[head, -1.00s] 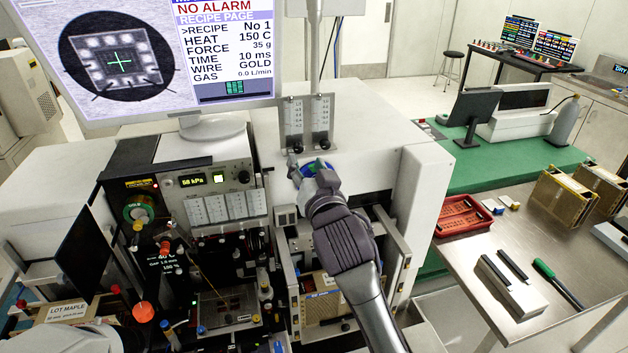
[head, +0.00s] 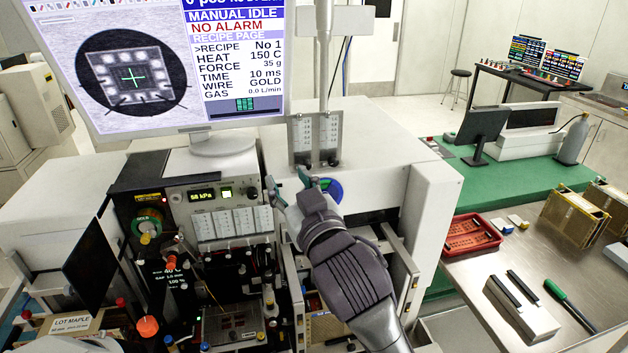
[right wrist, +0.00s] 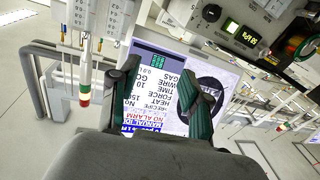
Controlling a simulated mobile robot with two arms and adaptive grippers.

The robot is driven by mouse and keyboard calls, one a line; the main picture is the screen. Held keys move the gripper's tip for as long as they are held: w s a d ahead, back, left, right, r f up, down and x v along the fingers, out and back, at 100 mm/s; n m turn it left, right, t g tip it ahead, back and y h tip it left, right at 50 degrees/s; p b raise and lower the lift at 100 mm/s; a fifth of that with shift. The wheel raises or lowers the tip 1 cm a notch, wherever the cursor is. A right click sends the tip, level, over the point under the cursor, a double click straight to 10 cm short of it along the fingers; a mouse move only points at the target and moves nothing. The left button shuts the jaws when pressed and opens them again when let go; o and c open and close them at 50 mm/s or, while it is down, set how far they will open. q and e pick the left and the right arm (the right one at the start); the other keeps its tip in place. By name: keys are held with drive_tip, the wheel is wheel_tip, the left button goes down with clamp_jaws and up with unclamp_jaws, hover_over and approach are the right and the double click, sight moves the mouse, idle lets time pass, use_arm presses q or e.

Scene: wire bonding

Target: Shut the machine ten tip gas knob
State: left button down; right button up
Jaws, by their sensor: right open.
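Two clear flow gauges stand side by side on a grey bracket (head: 315,132) on the white machine's top, below the monitor. A small dark knob sits at the foot of each, a left knob (head: 308,164) and a right knob (head: 332,162). I cannot read which is tip gas. My right gripper (head: 287,182) is open and empty, just below and left of the knobs, apart from them in the picture. In the right wrist view its two fingers (right wrist: 170,82) stand apart with the upside-down monitor behind. My left gripper is not in view.
The monitor (head: 240,60) reads "NO ALARM" and gas 0.0 L/min. A blue-green round part (head: 332,189) is beside my right gripper. A panel (head: 212,195) showing 58 kPa is to the left. A red tray (head: 472,234) lies on the steel table at right.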

drive_tip(key=s+a+r+n+g+y, duration=0.2)
drive_tip(key=s+a+r+n+y, duration=0.15)
drive_tip(key=a+n, duration=0.55)
drive_tip(key=n+g+h+b, duration=0.15)
drive_tip(key=n+h, duration=0.75)
drive_tip(key=n, duration=1.6)
approach(307, 165)
drive_tip(key=shift+g+y, duration=0.25)
drive_tip(key=shift+y, duration=0.1)
drive_tip(key=p+x, duration=0.2)
drive_tip(key=x, duration=0.1)
drive_tip(key=p+x, duration=0.2)
drive_tip(key=x, duration=0.2)
drive_tip(key=shift+w+d+r+p, duration=0.15)
drive_tip(key=shift+w+d+p, duration=0.05)
drive_tip(key=shift+w+p, duration=0.1)
drive_tip(key=shift+w+a+f, duration=0.1)
drive_tip(key=shift+w+f, duration=0.15)
drive_tip(key=shift+w, duration=0.1)
